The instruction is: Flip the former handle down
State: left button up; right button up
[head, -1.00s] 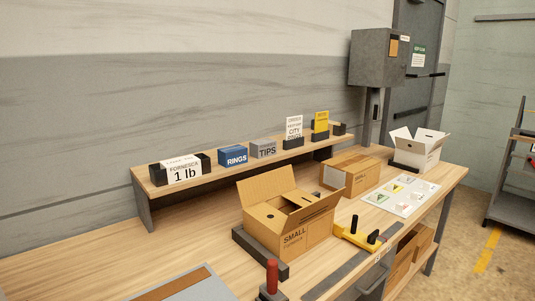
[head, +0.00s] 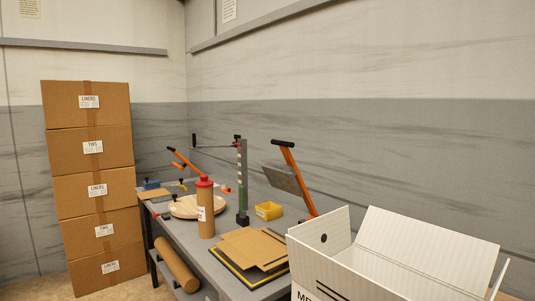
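On the grey bench, an orange lever (head: 300,185) with a black grip (head: 283,143) rises, tilted up and leaning left, with a grey plate (head: 283,179) beside it. Its lower end is hidden behind the white box. A second orange lever (head: 187,163) with a dark end slopes upward further back on the left. I cannot tell from labels which of these is the former handle. Neither of my grippers shows in the head view.
An open white box (head: 400,265) fills the front right. The grey bench (head: 195,250) carries flat cardboard sheets (head: 253,247), a red-capped tube (head: 206,212), a dark post (head: 242,180) and a yellow bin (head: 268,210). Stacked cartons (head: 92,152) stand left.

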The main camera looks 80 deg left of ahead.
aim_at(289, 179)
jog(key=k+j+u, duration=0.1)
jog(key=j+u, duration=0.3)
jog(key=j, duration=0.2)
jog(key=j+u, duration=0.45)
jog(key=j, duration=0.2)
